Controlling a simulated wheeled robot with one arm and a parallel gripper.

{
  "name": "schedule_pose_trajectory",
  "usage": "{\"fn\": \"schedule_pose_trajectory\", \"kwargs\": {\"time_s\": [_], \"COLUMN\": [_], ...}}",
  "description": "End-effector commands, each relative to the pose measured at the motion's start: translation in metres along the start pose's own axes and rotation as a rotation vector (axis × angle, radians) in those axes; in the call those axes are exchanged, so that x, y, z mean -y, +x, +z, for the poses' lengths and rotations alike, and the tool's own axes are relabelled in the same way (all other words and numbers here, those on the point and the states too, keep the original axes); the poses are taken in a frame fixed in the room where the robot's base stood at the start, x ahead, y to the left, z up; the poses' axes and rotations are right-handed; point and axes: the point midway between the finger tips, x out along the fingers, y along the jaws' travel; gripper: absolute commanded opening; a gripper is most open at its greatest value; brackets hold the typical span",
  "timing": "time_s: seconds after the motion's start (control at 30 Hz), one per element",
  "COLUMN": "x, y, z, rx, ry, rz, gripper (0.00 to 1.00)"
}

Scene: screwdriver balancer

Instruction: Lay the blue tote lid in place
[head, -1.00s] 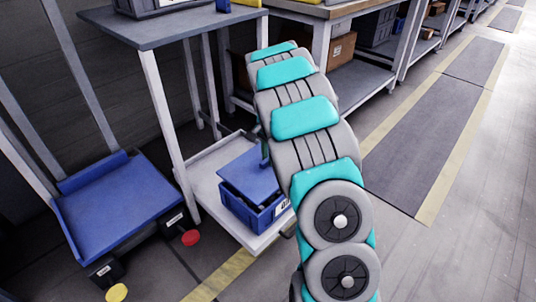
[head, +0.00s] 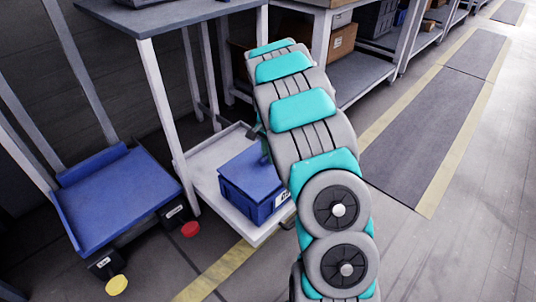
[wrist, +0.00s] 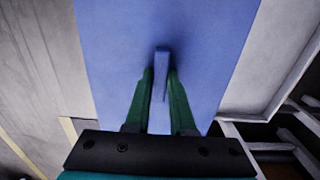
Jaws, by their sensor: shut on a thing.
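The blue tote (head: 262,208) stands on the low white shelf, its label facing front right. The blue lid (head: 245,172) lies flat over the tote's top and lines up with its rim; no opening shows. I cannot tell whether it is fully seated, as my arm covers its right side. In the wrist view the lid (wrist: 115,60) fills the middle, with an upright blue handle (wrist: 161,65). My gripper (wrist: 161,85) is shut on this handle, one green finger on each side. In the head view my gripper is mostly hidden behind my arm.
The white low shelf (head: 205,160) has bare room left of the tote. A grey tabletop (head: 165,20) on white legs stands above it. A blue-topped cart (head: 120,195) stands left, with a red disc (head: 190,229) and a yellow disc (head: 117,285) near it. Open floor lies right.

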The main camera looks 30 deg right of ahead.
Motion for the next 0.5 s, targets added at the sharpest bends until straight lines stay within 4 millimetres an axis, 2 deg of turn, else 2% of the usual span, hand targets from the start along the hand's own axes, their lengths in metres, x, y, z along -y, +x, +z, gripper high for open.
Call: {"fn": "schedule_pose_trajectory", "kwargs": {"time_s": [0.5], "x": [0.0003], "y": [0.0084], "z": [-0.0003], "rx": [-0.001], "ry": [0.0], "rz": [-0.001], "gripper": [0.0]}}
